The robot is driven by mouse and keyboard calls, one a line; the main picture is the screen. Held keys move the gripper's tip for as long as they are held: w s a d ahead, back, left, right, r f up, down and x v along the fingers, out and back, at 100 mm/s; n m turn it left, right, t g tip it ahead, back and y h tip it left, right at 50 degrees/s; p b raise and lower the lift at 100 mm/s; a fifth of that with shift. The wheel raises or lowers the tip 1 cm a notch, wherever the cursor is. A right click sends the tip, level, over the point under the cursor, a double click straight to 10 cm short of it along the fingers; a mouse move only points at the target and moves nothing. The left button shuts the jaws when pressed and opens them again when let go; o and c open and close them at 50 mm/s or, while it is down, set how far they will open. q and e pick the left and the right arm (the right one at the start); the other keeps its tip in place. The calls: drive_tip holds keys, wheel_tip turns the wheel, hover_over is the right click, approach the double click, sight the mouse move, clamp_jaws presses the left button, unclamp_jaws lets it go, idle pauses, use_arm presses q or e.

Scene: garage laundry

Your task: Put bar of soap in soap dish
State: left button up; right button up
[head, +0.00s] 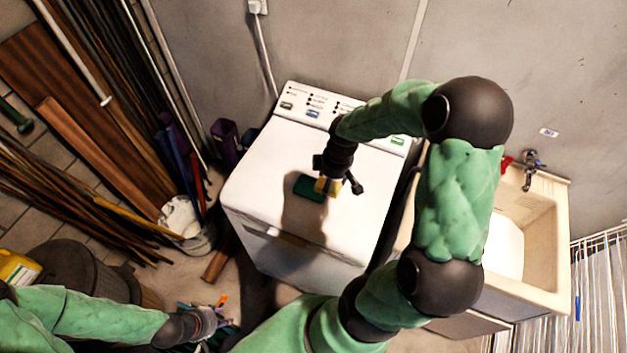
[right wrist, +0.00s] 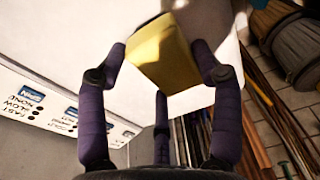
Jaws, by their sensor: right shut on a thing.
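A yellow bar of soap (head: 322,185) is between the fingers of my right gripper (head: 338,186), above the white washer top. The right wrist view shows the soap (right wrist: 165,55) gripped between two purple fingers, with the third finger below it in the picture. A small dark green object (head: 307,188), which looks like the soap dish, sits on the washer top just left of the soap. Whether the soap touches it cannot be told. My left gripper (head: 215,322) is low at the bottom left, away from the washer; its fingers are small and unclear.
The washer (head: 260,185) has free room on its lid around the green object. Its control panel (head: 315,103) runs along the back. A sink (head: 545,235) stands to the right. Poles, planks and a bucket (head: 195,235) crowd the left.

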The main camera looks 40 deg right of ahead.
drive_tip(key=w+f, duration=0.2)
drive_tip(key=w, duration=0.2)
hover_over(312, 187)
drive_tip(key=f, duration=0.4)
drive_tip(key=shift+s+d+f, duration=0.2)
drive_tip(key=shift+s+f, duration=0.2)
drive_tip(key=shift+w+f, duration=0.15)
drive_tip(key=shift+f, duration=0.05)
wheel_tip(312, 187, down, 3)
drive_tip(key=shift+w+f, duration=0.1)
drive_tip(key=shift+f, duration=0.05)
drive_tip(key=o, duration=1.3)
drive_tip(key=shift+f, duration=0.1)
